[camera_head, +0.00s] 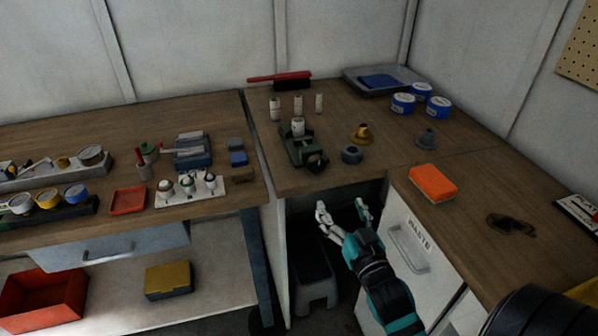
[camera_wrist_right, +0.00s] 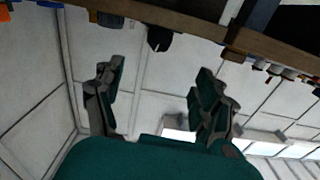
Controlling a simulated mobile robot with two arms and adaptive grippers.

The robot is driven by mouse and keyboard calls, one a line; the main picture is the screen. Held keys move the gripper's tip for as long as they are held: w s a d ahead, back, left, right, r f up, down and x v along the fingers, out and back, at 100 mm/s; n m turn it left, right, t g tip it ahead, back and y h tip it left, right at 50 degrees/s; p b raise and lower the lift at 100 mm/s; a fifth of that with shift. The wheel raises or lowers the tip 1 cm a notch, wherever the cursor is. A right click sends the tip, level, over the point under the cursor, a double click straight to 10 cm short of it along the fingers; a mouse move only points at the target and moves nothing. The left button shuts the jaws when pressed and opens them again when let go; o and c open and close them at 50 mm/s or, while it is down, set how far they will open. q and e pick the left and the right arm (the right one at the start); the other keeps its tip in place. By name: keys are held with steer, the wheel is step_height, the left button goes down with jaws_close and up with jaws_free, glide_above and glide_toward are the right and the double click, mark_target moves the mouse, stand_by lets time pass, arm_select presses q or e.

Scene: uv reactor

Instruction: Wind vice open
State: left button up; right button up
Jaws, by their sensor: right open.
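The green vice (camera_head: 301,148) stands near the front edge of the wooden bench, with a white cylinder (camera_head: 298,127) upright at its jaws. A dark round knob or handle (camera_head: 317,162) is on its front end, towards the bench edge. My right gripper (camera_head: 343,208) is open and empty, in front of and below the bench edge, a little right of the vice handle and apart from it. In the right wrist view its two fingers (camera_wrist_right: 158,90) are spread wide, with a dark part (camera_wrist_right: 159,39) past them at the bench edge. My left gripper is not in view.
A dark grey ring (camera_head: 352,155) and a brass fitting (camera_head: 362,134) stand right of the vice. An orange sponge (camera_head: 433,182) lies on the right bench, above the white waste cabinet (camera_head: 408,245). A step stool (camera_head: 316,275) is under the bench.

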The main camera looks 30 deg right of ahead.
mark_target(318, 167)
steer(key=p+x, duration=0.1)
steer(key=x, duration=1.6)
steer(key=shift+w+f+p, duration=0.1)
steer(key=shift+w+p, duration=0.15)
steer(key=shift+p, duration=0.1)
steer(key=shift+c, duration=0.3)
steer(key=c, duration=1.1)
steer(key=shift+n+p, duration=0.35)
steer(key=shift+n, duration=0.85)
